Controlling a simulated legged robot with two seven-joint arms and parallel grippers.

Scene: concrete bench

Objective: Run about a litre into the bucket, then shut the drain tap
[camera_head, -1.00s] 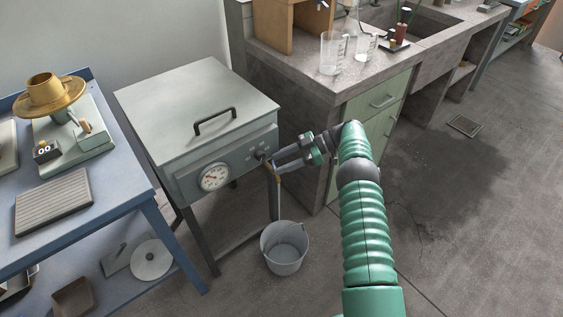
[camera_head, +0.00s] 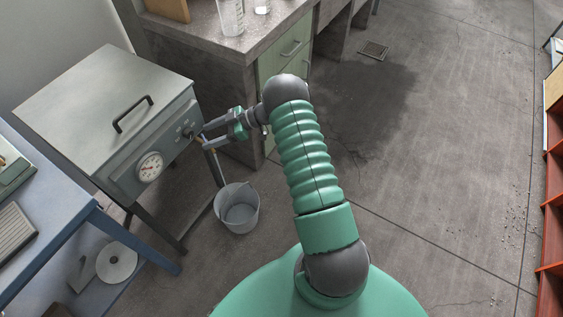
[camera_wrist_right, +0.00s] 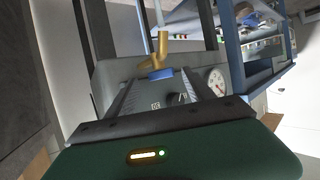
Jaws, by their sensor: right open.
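The drain tap (camera_head: 206,148) is a small brass spout on the front of a grey metal tank (camera_head: 95,110). In the wrist view the brass tap (camera_wrist_right: 163,48) has a blue handle (camera_wrist_right: 160,74). A thin pale stream (camera_head: 217,168) runs from the tap towards the grey bucket (camera_head: 233,223) on the floor below it. I cannot make out the water level. My right gripper (camera_head: 206,138) is open at the tap. In the wrist view its fingers (camera_wrist_right: 162,88) stand either side of the blue handle, and I see no clear contact. My left gripper is not in view.
A dial gauge (camera_head: 149,167) sits on the tank front, left of the tap. A blue table (camera_head: 85,210) stands at left, and a concrete bench (camera_head: 240,45) with glassware stands behind my right arm. The floor (camera_head: 430,170) at right is clear, with orange shelving (camera_head: 553,210) beyond.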

